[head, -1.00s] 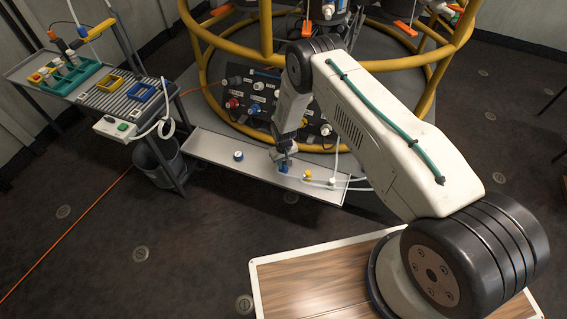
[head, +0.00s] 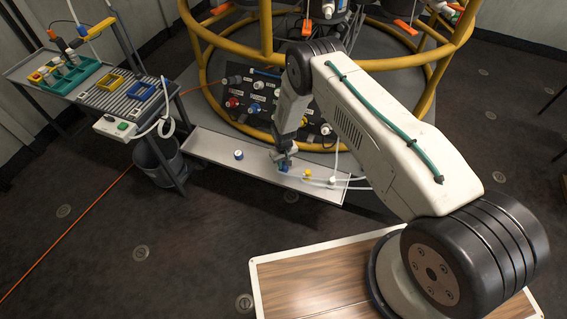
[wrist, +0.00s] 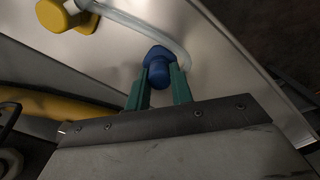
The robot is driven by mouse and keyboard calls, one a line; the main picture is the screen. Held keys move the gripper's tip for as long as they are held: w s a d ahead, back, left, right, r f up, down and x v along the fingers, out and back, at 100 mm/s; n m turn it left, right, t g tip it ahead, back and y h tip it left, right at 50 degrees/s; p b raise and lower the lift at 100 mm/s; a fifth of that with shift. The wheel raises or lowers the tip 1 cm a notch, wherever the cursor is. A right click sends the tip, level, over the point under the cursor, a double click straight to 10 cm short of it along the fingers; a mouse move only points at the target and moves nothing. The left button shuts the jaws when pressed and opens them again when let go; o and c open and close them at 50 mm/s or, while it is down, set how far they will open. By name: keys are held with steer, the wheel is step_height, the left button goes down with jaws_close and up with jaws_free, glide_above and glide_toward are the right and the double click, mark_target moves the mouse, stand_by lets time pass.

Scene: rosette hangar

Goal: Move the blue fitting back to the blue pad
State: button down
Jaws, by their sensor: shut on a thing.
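My gripper (wrist: 160,78), with two green fingers, is shut on the blue fitting (wrist: 158,64) low over the pale ledge (head: 215,158). In the head view the blue fitting (head: 284,167) shows just under the fingers. Its blue top and wider blue part show between the fingertips in the wrist view. I cannot tell whether the wider part is the fitting's own flange or the blue pad under it, nor whether the fitting touches the ledge. A clear hose (wrist: 150,25) curves close behind the fitting.
A yellow fitting (head: 307,174) and a white one (head: 332,181) stand to the right, by the hoses. A blue-and-white piece (head: 239,154) stands left on the ledge. Behind is a dark connector panel (head: 268,92) inside a yellow rail frame (head: 208,100). The ledge between is clear.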

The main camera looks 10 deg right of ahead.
steer(key=c, duration=1.1)
jaws_free()
steer(key=shift+c, duration=0.2)
step_height(320, 180, up, 8)
steer(key=shift+f, duration=0.15)
steer(key=shift+s, duration=0.1)
